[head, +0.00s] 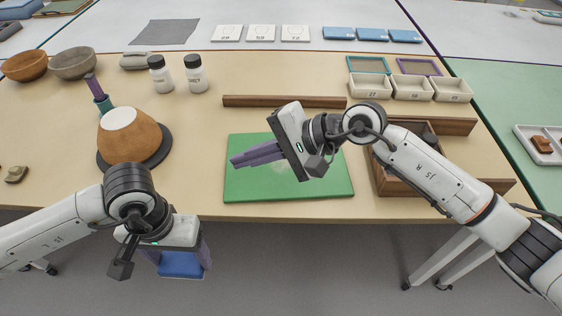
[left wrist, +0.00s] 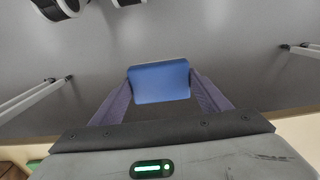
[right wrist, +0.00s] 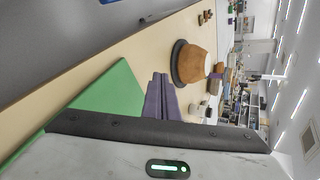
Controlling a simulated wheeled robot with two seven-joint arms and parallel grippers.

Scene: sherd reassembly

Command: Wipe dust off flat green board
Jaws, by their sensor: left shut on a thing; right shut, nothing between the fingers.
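The flat green board (head: 325,187) lies on the table near its front edge, with a pale dusty patch (head: 283,172) partly hidden behind my right gripper. My right gripper (head: 234,161) is shut and empty above the board, its purple fingers pointing left. In the right wrist view the fingers (right wrist: 160,95) lie together, with the green board (right wrist: 115,95) beside them. My left gripper (head: 180,262) is shut on a blue block-like pad (left wrist: 160,82), held out in front of the table edge over the floor. The pad (head: 181,266) is partly hidden by the gripper in the head view.
A brown pot (head: 140,140) stands upside down on a dark disc left of the board. A wooden bar (head: 285,101) lies behind the board. A wooden box (head: 395,180) stands at its right, partly behind my right arm.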

